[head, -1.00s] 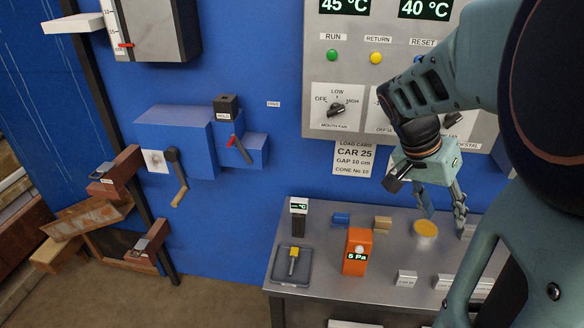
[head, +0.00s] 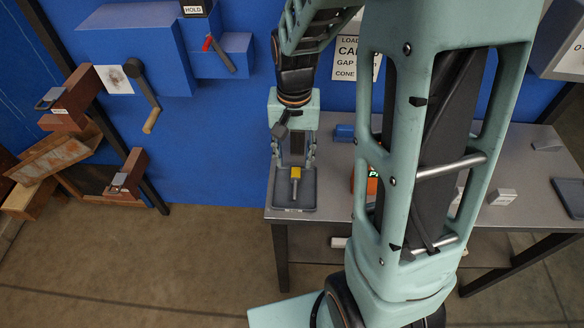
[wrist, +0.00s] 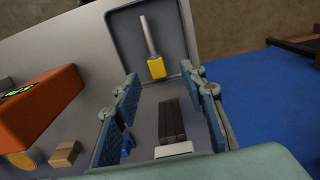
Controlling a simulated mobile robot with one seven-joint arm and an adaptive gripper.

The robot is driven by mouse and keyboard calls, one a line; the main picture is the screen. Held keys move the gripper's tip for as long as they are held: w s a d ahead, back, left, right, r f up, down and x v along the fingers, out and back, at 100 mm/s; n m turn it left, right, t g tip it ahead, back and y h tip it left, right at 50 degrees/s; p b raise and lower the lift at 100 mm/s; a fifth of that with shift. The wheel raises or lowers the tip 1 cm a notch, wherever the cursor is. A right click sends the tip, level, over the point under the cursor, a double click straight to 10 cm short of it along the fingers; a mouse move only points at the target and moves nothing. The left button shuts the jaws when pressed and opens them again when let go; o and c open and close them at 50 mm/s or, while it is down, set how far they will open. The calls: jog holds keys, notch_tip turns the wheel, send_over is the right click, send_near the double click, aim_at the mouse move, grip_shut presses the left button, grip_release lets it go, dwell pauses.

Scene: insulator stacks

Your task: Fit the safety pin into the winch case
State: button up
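The safety pin, with a yellow head and a thin grey shaft, lies in a shallow dark grey tray (head: 309,190) at the table's left end. The pin (head: 296,173) also shows in the wrist view (wrist: 157,67), beyond my fingertips. My gripper (head: 293,160) is above the table at the tray's far side. In the wrist view my gripper (wrist: 165,95) is open, with nothing clamped between the fingers. The blue winch case (head: 150,50) is on the wall at upper left, with a dark crank (head: 143,88) and a smaller blue box with a red lever beside it.
A dark upright device (wrist: 172,120) with a white top stands between my fingers in the wrist view, apparently untouched. The orange gauge (wrist: 38,105) stands to the left there, near a small wooden block (wrist: 65,154). My arm hides much of the table in the head view.

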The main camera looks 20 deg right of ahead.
aim_at(295, 175)
jog(key=f, duration=0.5)
jog(key=shift+s+d, duration=0.2)
jog(key=shift+s, duration=0.15)
jog(key=shift+f+b, duration=0.3)
jog(key=shift+f, duration=0.15)
jog(key=shift+w, duration=0.1)
grip_shut()
